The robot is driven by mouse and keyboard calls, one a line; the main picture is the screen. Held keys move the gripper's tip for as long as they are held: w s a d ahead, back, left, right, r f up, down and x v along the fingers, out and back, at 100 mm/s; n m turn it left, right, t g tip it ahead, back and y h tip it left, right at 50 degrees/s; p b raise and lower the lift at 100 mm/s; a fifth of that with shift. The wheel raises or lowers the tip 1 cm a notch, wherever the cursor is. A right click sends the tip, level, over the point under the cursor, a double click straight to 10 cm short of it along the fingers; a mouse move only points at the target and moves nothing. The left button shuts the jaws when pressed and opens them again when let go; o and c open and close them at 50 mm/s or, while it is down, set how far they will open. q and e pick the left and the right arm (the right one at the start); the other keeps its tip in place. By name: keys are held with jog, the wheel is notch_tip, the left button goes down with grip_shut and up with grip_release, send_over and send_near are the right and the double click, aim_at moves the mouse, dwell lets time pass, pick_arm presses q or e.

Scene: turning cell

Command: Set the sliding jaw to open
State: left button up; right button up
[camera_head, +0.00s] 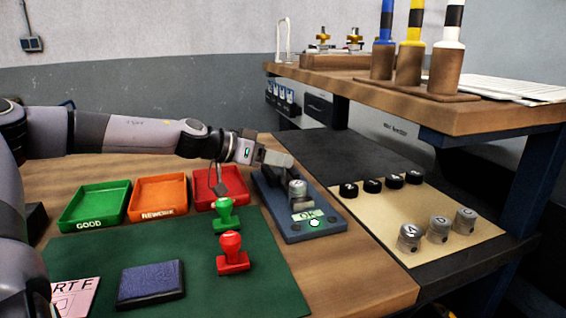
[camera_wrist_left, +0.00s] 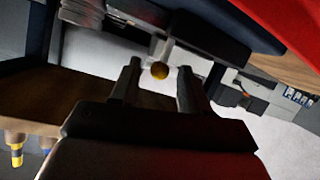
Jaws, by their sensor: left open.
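A blue-grey gauge block (camera_head: 318,232) sits on the table, with a display reading OK and a lit green button. A grey metal cylinder (camera_head: 297,190) stands on it. My left gripper (camera_head: 279,161) is over the far end of the block, and its fingers partly hide what is there. In the left wrist view its two fingers (camera_wrist_left: 158,75) are open. An amber ball (camera_wrist_left: 159,71) on a pale stem shows between the fingertips; I cannot tell whether it belongs to the sliding jaw or lies beyond. The sliding jaw is not clearly visible. My right gripper is not in view.
Green (camera_head: 94,205), orange (camera_head: 158,197) and red (camera_head: 221,187) trays stand left of the block. Green (camera_head: 226,216) and red (camera_head: 232,252) stamps stand on a green mat (camera_head: 215,290). Several grey cylinders and black pieces sit on a beige sheet (camera_head: 385,215) at right. A raised shelf (camera_head: 400,90) overhangs behind.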

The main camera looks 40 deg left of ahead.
pick_arm(q)
jog(key=shift+b+x, duration=0.45)
jog(key=shift+x, duration=0.6)
